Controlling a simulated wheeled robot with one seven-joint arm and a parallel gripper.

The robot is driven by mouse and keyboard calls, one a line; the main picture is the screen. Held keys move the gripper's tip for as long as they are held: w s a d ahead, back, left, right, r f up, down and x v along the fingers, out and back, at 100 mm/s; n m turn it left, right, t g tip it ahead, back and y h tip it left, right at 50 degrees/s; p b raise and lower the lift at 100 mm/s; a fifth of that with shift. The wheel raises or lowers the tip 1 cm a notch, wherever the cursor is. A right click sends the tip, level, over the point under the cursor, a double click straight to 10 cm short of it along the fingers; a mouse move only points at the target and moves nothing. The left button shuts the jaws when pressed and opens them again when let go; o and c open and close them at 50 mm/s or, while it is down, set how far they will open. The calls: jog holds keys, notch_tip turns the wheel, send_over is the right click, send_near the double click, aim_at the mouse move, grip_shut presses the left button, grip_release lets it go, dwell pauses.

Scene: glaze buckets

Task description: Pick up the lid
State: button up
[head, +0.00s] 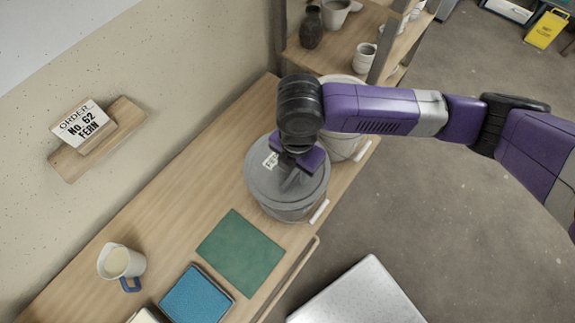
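A round grey lid (263,187) with a small white label sits on top of a grey bucket (290,213) on the wooden bench. My gripper (290,184) is directly above the lid, pointing down at its middle. My wrist and the purple gripper body cover the far part of the lid. The fingers look close to the lid's centre, but whether they touch it or grip a handle is hidden. I cannot tell whether the gripper is open or shut.
A second bucket (345,145) stands just behind, partly under my arm. In front lie a green mat (240,252), a blue-topped box (197,296) and a pitcher (118,263). A shelf with pots (312,28) stands at the back. An order sign (84,124) is on the wall.

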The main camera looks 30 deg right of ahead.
jog(key=shift+f, duration=0.2)
dwell(0.3)
jog(key=shift+c, duration=0.3)
grip_shut()
